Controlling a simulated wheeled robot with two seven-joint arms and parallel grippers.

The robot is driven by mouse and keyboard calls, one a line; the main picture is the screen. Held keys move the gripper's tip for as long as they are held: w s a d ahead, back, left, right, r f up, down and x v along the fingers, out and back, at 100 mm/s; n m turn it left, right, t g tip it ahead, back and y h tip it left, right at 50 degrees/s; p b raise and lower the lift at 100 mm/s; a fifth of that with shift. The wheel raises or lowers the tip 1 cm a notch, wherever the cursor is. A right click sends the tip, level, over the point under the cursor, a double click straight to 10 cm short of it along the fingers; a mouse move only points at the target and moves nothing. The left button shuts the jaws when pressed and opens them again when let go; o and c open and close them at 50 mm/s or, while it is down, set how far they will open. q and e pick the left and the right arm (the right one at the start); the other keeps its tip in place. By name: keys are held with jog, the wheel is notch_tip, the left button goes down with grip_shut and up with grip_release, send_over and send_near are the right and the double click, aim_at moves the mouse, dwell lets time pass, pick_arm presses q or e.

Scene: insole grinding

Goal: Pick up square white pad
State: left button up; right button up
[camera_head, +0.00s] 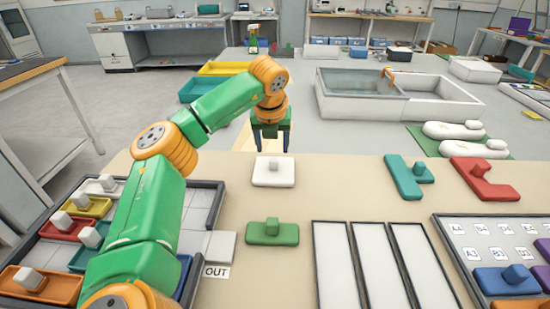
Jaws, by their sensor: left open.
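The square white pad (262,181) lies flat on the beige table in the middle of the picture. It has a small white block-shaped knob standing on top. My left gripper (272,148) points down just behind the pad in the picture, its two fingers apart with nothing between them. The fingers look clear of the pad; their exact height above the table is hard to judge. My right gripper is not in view.
A green piece (272,236) lies in front of the pad. Teal (402,180) and red (485,185) pieces lie to the right. A dark-rimmed tray (212,222) with coloured pieces is at left, partly behind my left arm.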

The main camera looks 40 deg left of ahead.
aim_at(274, 160)
pick_arm(q)
jog(key=shift+s+d+f, duration=0.1)
jog(key=shift+f, duration=0.35)
jog(key=x, duration=0.2)
jog(key=p+x, duration=0.1)
jog(key=x, duration=0.2)
jog(key=shift+s+d+f, duration=0.1)
jog(key=shift+d, duration=0.15)
jog(key=shift+s+d, duration=0.1)
jog(key=c, duration=0.4)
grip_shut()
